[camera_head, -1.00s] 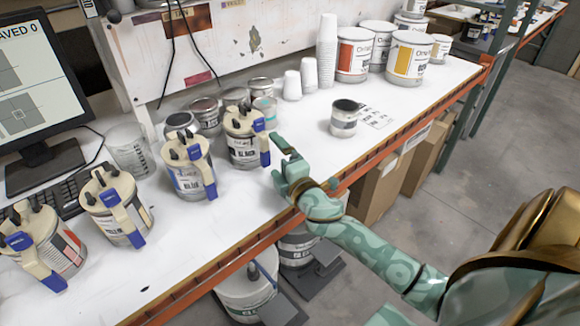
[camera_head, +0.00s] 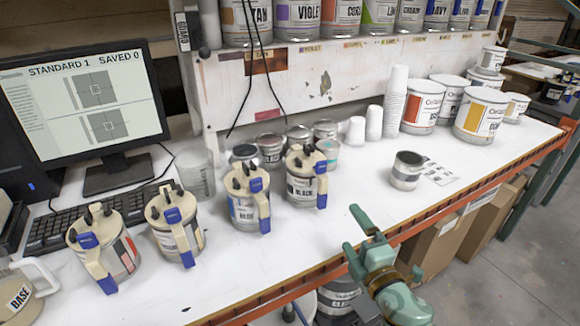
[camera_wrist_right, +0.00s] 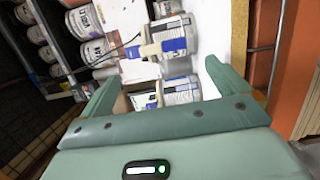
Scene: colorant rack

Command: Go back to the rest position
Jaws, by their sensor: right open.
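My right gripper (camera_head: 351,228) is green, open and empty. It is at the front edge of the white bench (camera_head: 330,228), to the right of and apart from the black colorant canister (camera_head: 302,180). In the right wrist view, the two spread fingers of my right gripper (camera_wrist_right: 168,75) frame canisters with blue handles beyond them. Nothing is between the fingertips. My left gripper is not in view.
Several cream-lidded canisters, including a blue-labelled one (camera_head: 246,205), stand along the bench. A small grey can (camera_head: 405,171) stands alone behind my right gripper. Paint buckets (camera_head: 481,116) and paper cups (camera_head: 393,100) are farther back. A monitor (camera_head: 90,100) is at left. Cardboard boxes are below.

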